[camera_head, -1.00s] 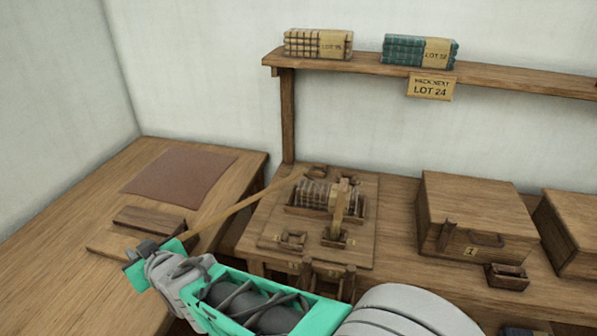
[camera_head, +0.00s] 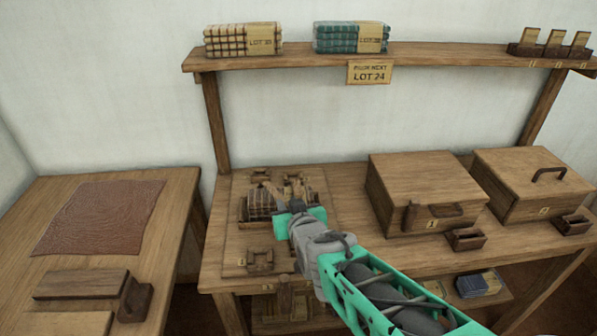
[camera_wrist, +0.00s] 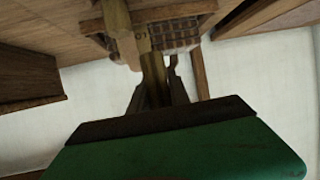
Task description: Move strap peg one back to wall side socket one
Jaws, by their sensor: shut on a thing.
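My gripper (camera_head: 284,200) is over the wooden strapping board (camera_head: 232,228), at the front right of the checked cloth bundle (camera_head: 258,203). In the wrist view my gripper (camera_wrist: 158,88) is shut on a narrow brown wooden piece (camera_wrist: 153,68), which I take to be strap peg one. Pale wood beside it carries a small mark. The bundle (camera_wrist: 180,32) shows just beyond. At the wall side, a left socket (camera_head: 260,176) and a right socket (camera_head: 293,179) sit on the board. I cannot tell their numbers. A front left socket (camera_head: 260,258) is partly clear; my gripper and arm hide the front right area.
Two lidded wooden boxes, a left one (camera_head: 425,188) and a right one (camera_head: 530,182), stand to the right with small trays in front. A shelf (camera_head: 300,62) with cloth stacks is above. The left table (camera_head: 85,268) holds a brown mat (camera_head: 98,215) and wood blocks.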

